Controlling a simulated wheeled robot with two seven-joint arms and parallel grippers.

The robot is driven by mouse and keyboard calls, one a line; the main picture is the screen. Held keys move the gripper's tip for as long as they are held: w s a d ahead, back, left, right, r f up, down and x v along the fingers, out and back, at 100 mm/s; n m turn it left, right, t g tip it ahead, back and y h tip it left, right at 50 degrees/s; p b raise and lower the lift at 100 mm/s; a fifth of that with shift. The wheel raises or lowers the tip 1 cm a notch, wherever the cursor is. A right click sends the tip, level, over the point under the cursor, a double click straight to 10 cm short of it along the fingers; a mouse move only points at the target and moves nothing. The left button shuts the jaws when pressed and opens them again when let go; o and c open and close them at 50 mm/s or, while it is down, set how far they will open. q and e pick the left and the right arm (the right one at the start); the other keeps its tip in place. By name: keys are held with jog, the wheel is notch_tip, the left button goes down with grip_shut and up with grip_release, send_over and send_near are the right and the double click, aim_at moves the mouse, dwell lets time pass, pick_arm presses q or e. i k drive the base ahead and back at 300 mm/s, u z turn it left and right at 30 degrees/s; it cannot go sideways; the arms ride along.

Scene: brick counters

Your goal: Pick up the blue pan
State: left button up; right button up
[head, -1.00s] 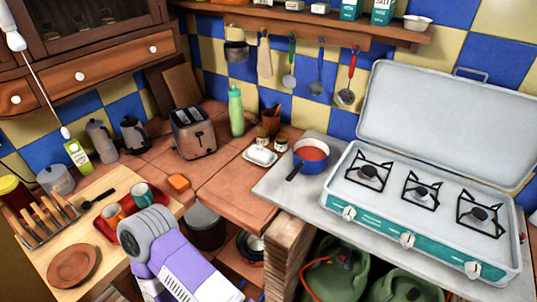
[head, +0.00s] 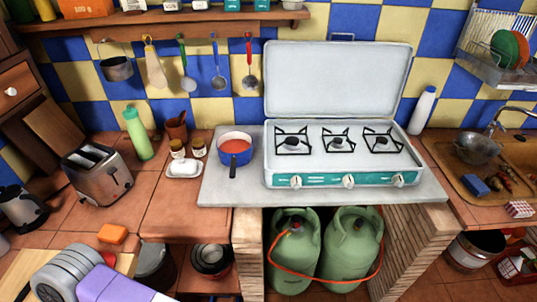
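The blue pan (head: 244,160) stands upright on the grey slab (head: 330,191), just left of the stove (head: 345,179). It has a red inside or content, and its dark handle points toward the front. Nothing is touching it. Part of my arm shows at the lower left, but no fingertips of either gripper are visible.
A white butter dish (head: 184,169) and two small jars stand left of the pan. A toaster (head: 99,177) and green bottle (head: 138,134) are further left. The stove's raised lid (head: 338,80) stands behind the burners. Green gas cylinders (head: 350,247) stand below.

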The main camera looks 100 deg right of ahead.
aim_at(234, 149)
jog(key=z, duration=2.15)
